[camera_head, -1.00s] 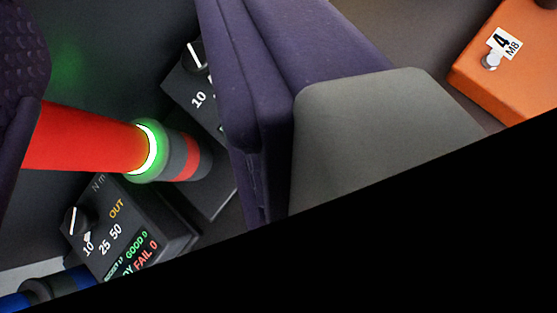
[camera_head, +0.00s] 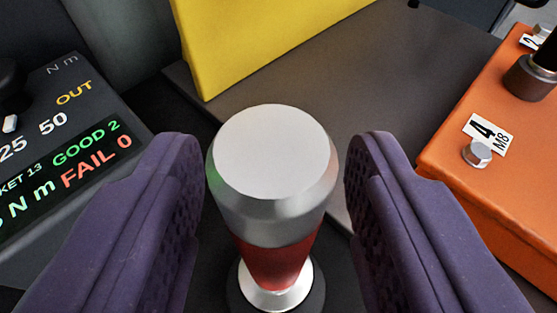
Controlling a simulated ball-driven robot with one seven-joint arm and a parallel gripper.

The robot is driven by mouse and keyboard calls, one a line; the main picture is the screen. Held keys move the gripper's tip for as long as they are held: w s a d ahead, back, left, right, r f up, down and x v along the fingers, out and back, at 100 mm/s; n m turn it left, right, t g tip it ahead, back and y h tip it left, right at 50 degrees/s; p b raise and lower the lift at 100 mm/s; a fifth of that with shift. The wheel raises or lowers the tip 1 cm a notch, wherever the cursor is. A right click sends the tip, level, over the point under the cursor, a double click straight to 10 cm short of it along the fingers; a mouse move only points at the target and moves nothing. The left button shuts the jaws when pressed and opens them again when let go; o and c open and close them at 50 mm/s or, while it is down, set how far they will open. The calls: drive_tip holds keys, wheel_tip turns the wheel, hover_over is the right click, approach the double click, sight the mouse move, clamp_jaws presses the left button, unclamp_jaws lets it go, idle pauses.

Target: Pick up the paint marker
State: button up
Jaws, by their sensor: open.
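The paint marker (camera_head: 272,160) appears to be the upright red cylinder with a pale, silver-edged cap, standing in the middle of the view. Its lower end is in a silver collar (camera_head: 275,293) with a dark ring around it. My gripper (camera_head: 277,150) is open, with one purple finger to the left of the marker and one to the right. A narrow gap shows between the cap and each finger. The fingers hide some of the surface beside the marker.
A dark controller box (camera_head: 65,110) at left reads GOOD 2 and FAIL 0. A yellow panel (camera_head: 260,40) stands behind the marker. An orange block (camera_head: 450,160) labelled 4 M8 is at right. Bare grey surface (camera_head: 385,90) lies between panel and block.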

drive_tip(key=shift+x, duration=0.9)
drive_tip(key=c, duration=0.8)
drive_tip(key=shift+r, duration=0.1)
